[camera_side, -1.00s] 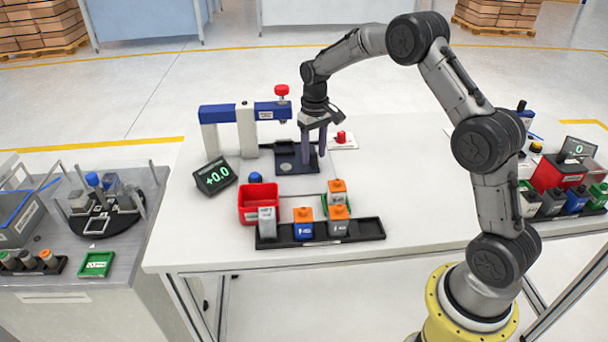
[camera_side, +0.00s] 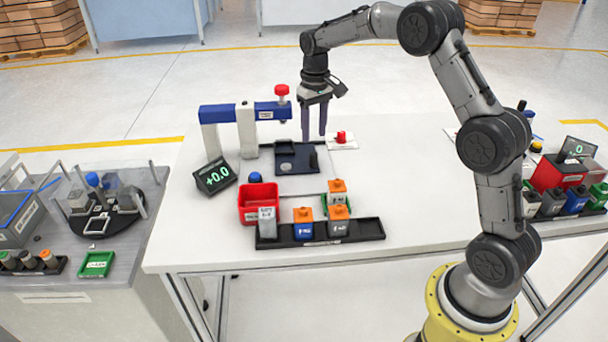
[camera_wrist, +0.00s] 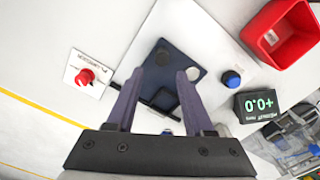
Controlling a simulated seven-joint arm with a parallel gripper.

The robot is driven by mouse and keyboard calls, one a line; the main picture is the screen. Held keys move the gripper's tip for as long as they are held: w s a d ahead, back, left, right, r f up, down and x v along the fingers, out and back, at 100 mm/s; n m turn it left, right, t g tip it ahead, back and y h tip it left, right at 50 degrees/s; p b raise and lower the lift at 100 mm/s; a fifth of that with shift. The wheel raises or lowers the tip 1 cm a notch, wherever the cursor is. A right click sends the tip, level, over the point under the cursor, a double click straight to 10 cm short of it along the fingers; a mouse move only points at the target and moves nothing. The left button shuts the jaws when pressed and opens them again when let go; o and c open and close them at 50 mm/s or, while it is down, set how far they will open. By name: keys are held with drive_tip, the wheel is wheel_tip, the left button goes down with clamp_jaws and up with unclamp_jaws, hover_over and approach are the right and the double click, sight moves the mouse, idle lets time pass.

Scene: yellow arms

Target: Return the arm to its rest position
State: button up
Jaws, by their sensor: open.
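My gripper (camera_side: 314,120) is open and empty, with its two purple-grey fingers pointing down. It hangs above the dark blue fixture plate (camera_side: 298,158) on the white table. The wrist view shows the spread fingers (camera_wrist: 156,88) with the same dark plate (camera_wrist: 172,68) beneath and between them.
A blue press frame (camera_side: 245,112) with a red knob stands left of the gripper. A red button (camera_side: 341,137) lies to the right. A red bin (camera_side: 258,203), a display (camera_side: 214,176) and a black tray (camera_side: 368,229) with several blocks stand nearer. Open air surrounds the arm above.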

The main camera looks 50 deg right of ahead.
drive_tip(key=shift+a+r, duration=0.2)
drive_tip(key=s+a+r+n+t, duration=0.1)
drive_tip(key=s+a+r+t, duration=0.1)
drive_tip(key=s+a+r, duration=0.45)
drive_tip(key=s+a+r+n+t, duration=0.1)
drive_tip(key=s+a+r+t, duration=0.15)
drive_tip(key=s+r, duration=0.65)
drive_tip(key=s+a+r, duration=0.2)
drive_tip(key=s+a, duration=0.1)
drive_tip(key=s, duration=0.5)
drive_tip(key=s+a+f+n+t, duration=0.1)
drive_tip(key=s+f, duration=0.7)
drive_tip(key=shift+s, duration=0.4)
